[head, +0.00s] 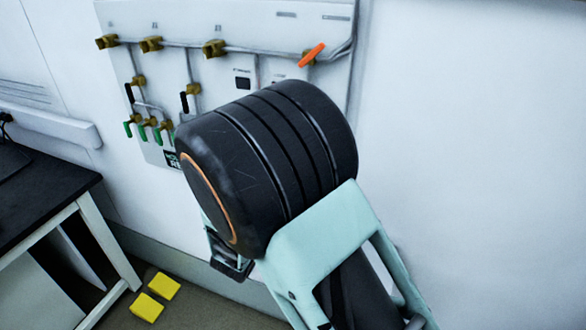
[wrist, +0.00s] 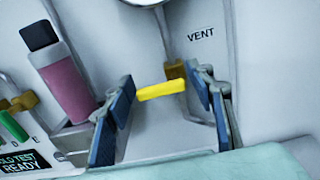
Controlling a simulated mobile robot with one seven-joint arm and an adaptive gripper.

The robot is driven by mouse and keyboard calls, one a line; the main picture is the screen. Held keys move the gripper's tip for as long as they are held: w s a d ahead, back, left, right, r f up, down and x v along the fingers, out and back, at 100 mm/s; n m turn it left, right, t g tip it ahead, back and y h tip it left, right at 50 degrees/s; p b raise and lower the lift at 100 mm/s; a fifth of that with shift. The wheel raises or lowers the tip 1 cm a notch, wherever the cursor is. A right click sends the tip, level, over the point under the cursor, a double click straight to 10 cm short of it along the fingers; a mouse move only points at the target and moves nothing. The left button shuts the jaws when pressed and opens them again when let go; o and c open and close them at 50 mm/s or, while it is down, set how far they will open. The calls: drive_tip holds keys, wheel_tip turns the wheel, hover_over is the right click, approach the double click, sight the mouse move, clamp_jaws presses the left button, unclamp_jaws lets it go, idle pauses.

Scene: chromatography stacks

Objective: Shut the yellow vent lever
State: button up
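The yellow vent lever (wrist: 162,91) shows in the wrist view, below a "VENT" label on the panel. It lies nearly level, with its right end at a brass valve body (wrist: 175,70). My gripper (wrist: 168,112) is open, with one blue-padded finger left of the lever and the other right of it. The lever lies between the fingers in the picture; I cannot tell how far in depth, and no contact shows. In the head view my dark arm link hides the yellow lever and most of my gripper.
The wall panel (head: 120,20) carries brass valves, green levers (head: 143,132) and an orange lever (head: 311,55). A pink container with a dark cap (wrist: 65,85) stands left of my gripper. A black-topped bench (head: 40,195) is at left, and yellow blocks (head: 146,306) lie on the floor.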

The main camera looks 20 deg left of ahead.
drive_tip(key=shift+o, duration=0.6)
drive_tip(key=shift+s+a, duration=0.1)
drive_tip(key=shift+s, duration=0.15)
drive_tip(key=s, duration=1.1)
drive_tip(key=shift+s+a, duration=0.25)
drive_tip(key=shift+a, duration=0.15)
